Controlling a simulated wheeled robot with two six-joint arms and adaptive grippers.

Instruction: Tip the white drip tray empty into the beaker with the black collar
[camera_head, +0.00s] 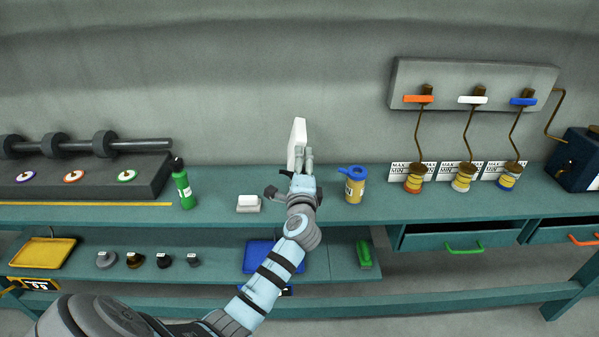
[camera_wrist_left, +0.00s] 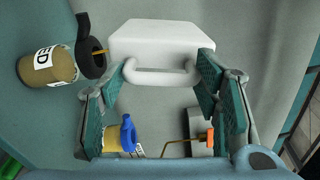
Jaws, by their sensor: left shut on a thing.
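My left gripper (camera_head: 301,160) is shut on the handle of the white drip tray (camera_head: 297,142), which is tilted steeply on edge above the bench. In the left wrist view the white tray (camera_wrist_left: 155,42) shows its underside or back, with its handle between the fingers (camera_wrist_left: 160,85). The beaker with the black collar (camera_wrist_left: 48,66) is just left of the tray there. A thin yellow streak shows between its collar opening and the tray's edge. In the head view this beaker is mostly hidden behind my gripper; a dark bit shows beside it. My right gripper is out of view.
A beaker with a blue collar (camera_head: 355,188) stands to the right. A white block (camera_head: 248,203) and a green bottle (camera_head: 183,188) stand to the left. Wire cranks with spools (camera_head: 414,180) are farther right. The lower shelf holds a blue tray (camera_head: 259,256).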

